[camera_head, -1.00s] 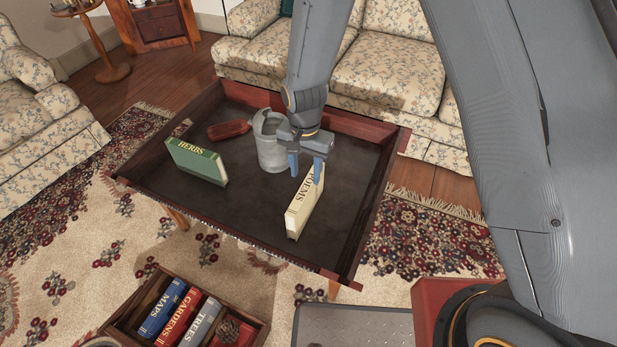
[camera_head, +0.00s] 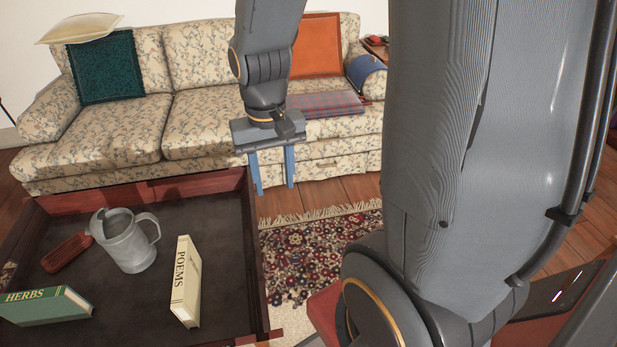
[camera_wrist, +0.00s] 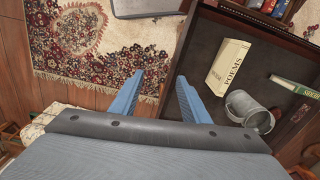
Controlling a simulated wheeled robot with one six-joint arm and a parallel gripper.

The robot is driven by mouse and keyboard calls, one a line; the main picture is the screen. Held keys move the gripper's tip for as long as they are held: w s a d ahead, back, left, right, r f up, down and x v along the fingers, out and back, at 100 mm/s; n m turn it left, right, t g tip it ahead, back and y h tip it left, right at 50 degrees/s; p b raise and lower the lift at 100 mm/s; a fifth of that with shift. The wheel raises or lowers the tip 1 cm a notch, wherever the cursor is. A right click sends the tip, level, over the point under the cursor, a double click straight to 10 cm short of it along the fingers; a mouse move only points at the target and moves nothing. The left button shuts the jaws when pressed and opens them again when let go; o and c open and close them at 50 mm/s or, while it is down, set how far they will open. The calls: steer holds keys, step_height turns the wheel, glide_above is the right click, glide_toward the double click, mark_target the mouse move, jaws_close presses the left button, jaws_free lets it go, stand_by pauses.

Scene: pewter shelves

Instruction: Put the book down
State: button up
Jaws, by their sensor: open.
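A cream book marked POEMS (camera_head: 186,281) stands upright on the dark tray-like table (camera_head: 222,232), near its right side. It also shows in the wrist view (camera_wrist: 229,67), clear of the fingers. My gripper (camera_head: 273,187) is open and empty, with its two blue fingers pointing down. It is above the floor and rug, to the right of the table and apart from the book. The fingers also show in the wrist view (camera_wrist: 160,95) with nothing between them.
A green book marked HERBS (camera_head: 45,306), a grey metal jug (camera_head: 125,243) and a red object (camera_head: 66,252) are on the table. A floral sofa (camera_head: 213,129) stands behind it. The table has a raised wooden rim. Patterned rug (camera_head: 315,255) lies right of the table.

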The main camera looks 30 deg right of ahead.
steer(key=s+d+r, duration=0.3)
steer(key=s+d, duration=0.1)
steer(key=s, duration=0.2)
steer(key=shift+s+d+n, duration=0.25)
steer(key=shift+d+n, duration=0.05)
steer(key=shift+a, duration=0.1)
